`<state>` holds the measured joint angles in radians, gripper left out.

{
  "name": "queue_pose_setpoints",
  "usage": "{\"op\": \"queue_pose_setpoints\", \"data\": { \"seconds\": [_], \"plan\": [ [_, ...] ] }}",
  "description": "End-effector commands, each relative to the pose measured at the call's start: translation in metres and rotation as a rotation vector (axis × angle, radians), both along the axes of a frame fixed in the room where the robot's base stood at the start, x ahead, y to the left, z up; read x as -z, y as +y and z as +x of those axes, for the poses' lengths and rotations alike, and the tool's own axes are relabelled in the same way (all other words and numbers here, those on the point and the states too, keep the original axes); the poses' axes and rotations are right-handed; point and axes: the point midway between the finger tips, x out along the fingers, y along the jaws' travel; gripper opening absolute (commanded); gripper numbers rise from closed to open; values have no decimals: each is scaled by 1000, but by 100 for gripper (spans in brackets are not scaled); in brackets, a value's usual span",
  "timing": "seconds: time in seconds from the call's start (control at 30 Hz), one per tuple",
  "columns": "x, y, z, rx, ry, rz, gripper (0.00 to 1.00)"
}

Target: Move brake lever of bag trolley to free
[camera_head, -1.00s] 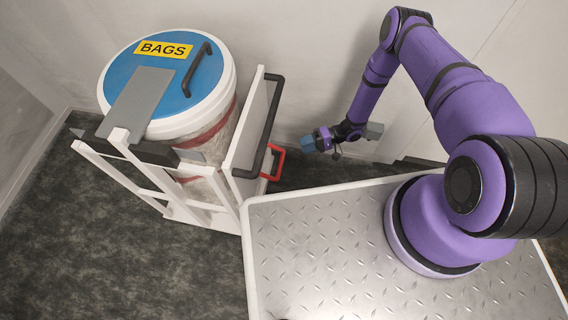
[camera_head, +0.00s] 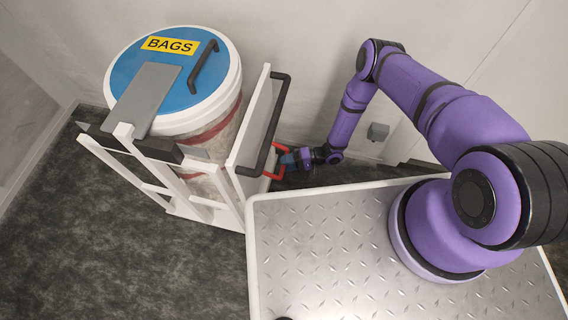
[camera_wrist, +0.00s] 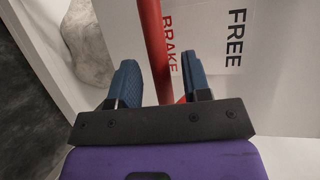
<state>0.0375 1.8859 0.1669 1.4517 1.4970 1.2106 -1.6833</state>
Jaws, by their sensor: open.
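The bag trolley (camera_head: 248,120) is a white frame with a black push handle, holding a drum labelled BAGS. Its red brake lever (camera_head: 279,147) sticks out low on the trolley's right side. In the wrist view the red lever (camera_wrist: 154,45) runs down between my gripper's two blue fingers (camera_wrist: 158,85), with a gap on each side. It crosses beside the word BRAKE (camera_wrist: 170,42), and the word FREE (camera_wrist: 236,38) is to its right. In the head view my gripper (camera_head: 290,160) is open around or beside the lever; its fingertips are partly hidden there.
The drum (camera_head: 172,90) has a blue lid with a black handle. A diamond-plate platform (camera_head: 320,250) with a pale rim lies just in front of the lever. The wall is close behind. A small grey box (camera_head: 378,131) is on the wall to the right.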

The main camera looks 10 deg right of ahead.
Motion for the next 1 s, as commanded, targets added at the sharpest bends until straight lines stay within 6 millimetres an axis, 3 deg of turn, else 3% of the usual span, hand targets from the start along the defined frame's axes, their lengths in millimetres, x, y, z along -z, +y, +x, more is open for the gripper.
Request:
{"op": "queue_pose_setpoints", "data": {
  "seconds": [0.2, 0.47, 0.67, 1.0],
  "plan": [
    [2, 13, -1, 0, 0, 0, 44],
    [2, 14, -1, 0, 0, 0, 44],
    [2, 14, -1, 0, 0, 0, 0],
    [1, 13, -1, 0, 6, -19, 0]
  ]
}}
